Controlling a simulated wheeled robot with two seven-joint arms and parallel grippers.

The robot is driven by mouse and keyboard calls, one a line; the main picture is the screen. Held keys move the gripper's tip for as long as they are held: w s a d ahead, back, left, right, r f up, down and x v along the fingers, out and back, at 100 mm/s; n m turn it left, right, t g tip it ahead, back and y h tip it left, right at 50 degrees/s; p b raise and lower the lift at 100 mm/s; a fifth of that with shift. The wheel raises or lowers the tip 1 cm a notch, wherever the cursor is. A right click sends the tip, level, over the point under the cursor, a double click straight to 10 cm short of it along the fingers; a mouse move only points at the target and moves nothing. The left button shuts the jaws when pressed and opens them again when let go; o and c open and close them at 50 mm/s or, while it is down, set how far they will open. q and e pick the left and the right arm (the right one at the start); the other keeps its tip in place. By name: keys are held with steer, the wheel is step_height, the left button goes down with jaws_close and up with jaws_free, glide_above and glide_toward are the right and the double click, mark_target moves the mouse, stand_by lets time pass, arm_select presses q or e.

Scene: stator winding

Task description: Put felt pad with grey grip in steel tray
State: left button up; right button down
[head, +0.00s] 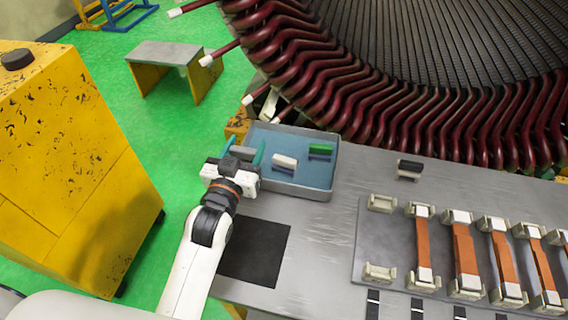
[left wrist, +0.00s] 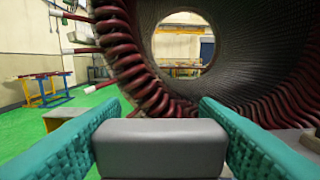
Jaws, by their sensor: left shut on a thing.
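The felt pad with grey grip (left wrist: 160,150) is between the teal fingers of my left gripper in the left wrist view. In the head view the grey grip (head: 243,154) shows between the fingers, at the left end of the steel tray. My left gripper (head: 241,152) is shut on this grip. The pad's felt underside is hidden, and I cannot tell whether it touches the tray. The steel tray (head: 318,181) has a blue-grey floor and a low rim. My right gripper is not in view.
The tray holds a pad with a white grip (head: 285,161) and one with a green grip (head: 320,149). A dark-gripped piece (head: 409,168) sits on the metal table to the right. A black mat (head: 256,252) lies nearer. The stator with red coils (head: 330,80) rises behind.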

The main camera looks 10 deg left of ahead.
arm_select(q)
steer(key=w+r+b, duration=0.1)
steer(key=w+r, duration=0.1)
steer(key=w, duration=0.5)
steer(key=f, duration=0.9)
steer(key=shift+w+a, duration=0.2)
steer(key=shift+w, duration=0.1)
steer(key=shift+f, duration=0.25)
steer(key=shift+f, duration=0.1)
